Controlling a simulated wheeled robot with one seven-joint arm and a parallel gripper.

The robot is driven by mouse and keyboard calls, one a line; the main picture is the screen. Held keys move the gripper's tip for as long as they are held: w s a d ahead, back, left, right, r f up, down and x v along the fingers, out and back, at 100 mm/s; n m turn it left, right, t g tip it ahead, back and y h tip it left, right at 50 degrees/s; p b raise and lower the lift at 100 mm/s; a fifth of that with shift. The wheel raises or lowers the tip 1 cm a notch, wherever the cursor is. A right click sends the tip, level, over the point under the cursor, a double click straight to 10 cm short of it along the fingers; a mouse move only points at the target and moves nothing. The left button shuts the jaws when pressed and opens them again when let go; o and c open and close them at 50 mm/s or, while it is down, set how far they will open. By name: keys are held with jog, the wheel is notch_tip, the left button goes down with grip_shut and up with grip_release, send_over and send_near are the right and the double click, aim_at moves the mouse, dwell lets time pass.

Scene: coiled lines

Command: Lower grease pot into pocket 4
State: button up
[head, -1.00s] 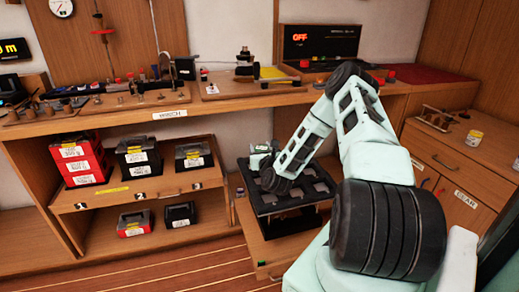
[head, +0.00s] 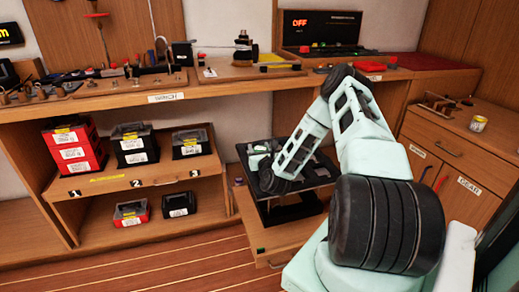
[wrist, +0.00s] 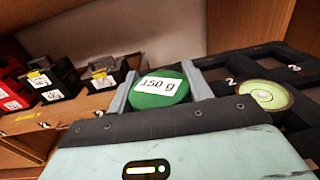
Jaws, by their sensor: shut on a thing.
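The grease pot shows in the wrist view as a round green top (wrist: 160,97) marked "150 g". My gripper (wrist: 159,82) is shut on it, with one grey finger on each side. The pot's lower part is hidden, so I cannot tell its height over what is below. The black pocketed rack (wrist: 215,66) lies behind and to the right, with numbers 2 and 3 visible. Pocket 4's number is not readable. In the head view my gripper (head: 259,158) is over the left part of the black rack (head: 318,184); the pot cannot be made out there.
A pale green round disc (wrist: 265,95) sits in the rack near number 2. The rack stands on a wooden drawer (head: 275,238). Left of it, a shelf (head: 140,183) holds red and black boxes. The workbench (head: 225,82) runs above. A small pot (head: 478,123) stands on the right cabinet.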

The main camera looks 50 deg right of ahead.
jog(key=shift+f+b, duration=0.45)
jog(key=shift+f, duration=0.05)
jog(key=o, duration=1.1)
jog(key=shift+s, duration=0.1)
jog(key=v, duration=1.6)
jog(key=shift+s, duration=0.25)
jog(key=shift+s+a, duration=0.35)
jog(key=shift+w, duration=0.1)
